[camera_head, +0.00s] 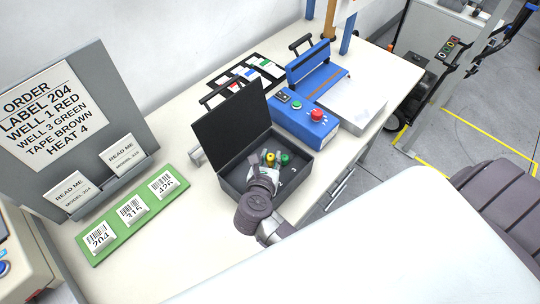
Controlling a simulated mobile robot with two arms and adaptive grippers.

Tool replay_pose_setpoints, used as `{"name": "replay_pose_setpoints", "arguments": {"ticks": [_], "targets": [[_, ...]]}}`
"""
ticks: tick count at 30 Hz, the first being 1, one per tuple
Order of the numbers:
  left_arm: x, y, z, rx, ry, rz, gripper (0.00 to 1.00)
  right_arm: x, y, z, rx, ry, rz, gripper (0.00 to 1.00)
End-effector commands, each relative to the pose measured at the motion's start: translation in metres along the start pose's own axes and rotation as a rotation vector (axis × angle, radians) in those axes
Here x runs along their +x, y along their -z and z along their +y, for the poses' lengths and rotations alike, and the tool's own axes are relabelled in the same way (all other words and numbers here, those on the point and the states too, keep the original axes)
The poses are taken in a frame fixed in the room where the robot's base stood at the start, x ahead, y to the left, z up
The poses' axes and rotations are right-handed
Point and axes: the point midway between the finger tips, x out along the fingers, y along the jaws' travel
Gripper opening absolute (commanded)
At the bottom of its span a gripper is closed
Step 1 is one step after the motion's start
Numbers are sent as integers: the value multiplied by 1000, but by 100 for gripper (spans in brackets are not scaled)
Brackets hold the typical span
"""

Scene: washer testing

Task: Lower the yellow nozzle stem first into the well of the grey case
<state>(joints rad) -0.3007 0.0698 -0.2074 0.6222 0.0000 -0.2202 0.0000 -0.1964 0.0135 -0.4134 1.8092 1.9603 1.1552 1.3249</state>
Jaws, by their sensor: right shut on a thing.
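The grey case (232,192) stands open on the table, its dark lid (228,125) raised at the back left. My right gripper (268,166) reaches over the case from the front and is shut on the yellow nozzle (270,157). The nozzle shows just beyond the fingertips, over the case's inside; its stem and the well under it are hidden by the gripper. I cannot tell whether the stem is inside a well. A green nozzle (285,159) is just right of the yellow one, in the case. My left gripper is not in view.
A blue machine (300,118) with red and green buttons stands behind the case. A green board (108,235) with number labels lies to the left, before a grey order board (120,85). A black tray (225,78) of coloured items lies at the back. Bare table (195,215) separates board and case.

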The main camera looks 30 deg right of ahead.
Motion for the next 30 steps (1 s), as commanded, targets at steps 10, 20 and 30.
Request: {"name": "replay_pose_setpoints", "arguments": {"ticks": [10,20,30], "targets": [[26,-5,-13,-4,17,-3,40,12,29,0,-2,0,-1,0],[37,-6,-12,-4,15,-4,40,17,40,0,-1,0,0,0],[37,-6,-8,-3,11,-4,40,16,40,0,-1,1,0,0]]}}
